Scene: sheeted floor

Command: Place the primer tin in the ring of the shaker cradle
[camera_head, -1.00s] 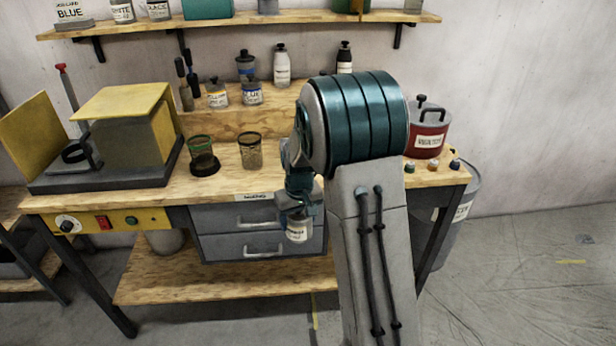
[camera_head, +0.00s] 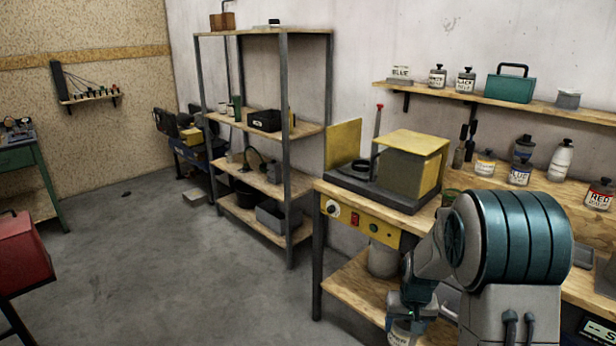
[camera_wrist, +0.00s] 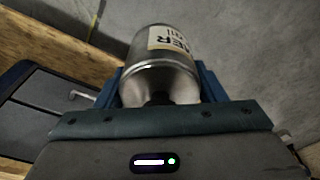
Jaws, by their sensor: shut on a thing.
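My gripper (camera_head: 408,318) hangs low in front of the bench in the head view, shut on a metal tin (camera_head: 400,336). In the wrist view the tin (camera_wrist: 160,62) sits between the blue fingers, its label partly readable as ending in "ER", which fits the primer tin. The shaker (camera_head: 382,190) stands on the left end of the bench, with a grey base, a yellow-topped box and a raised yellow flap. Its dark cradle ring (camera_head: 361,167) is on the left of the base and looks empty. The gripper is below and to the right of it, well apart.
The bench (camera_head: 408,215) has a yellow control panel (camera_head: 362,229) on its front edge. Bottles and a red-labelled tin (camera_head: 600,194) stand farther right. A shelf rack (camera_head: 262,181) stands left of the bench. The floor in front of the rack is clear.

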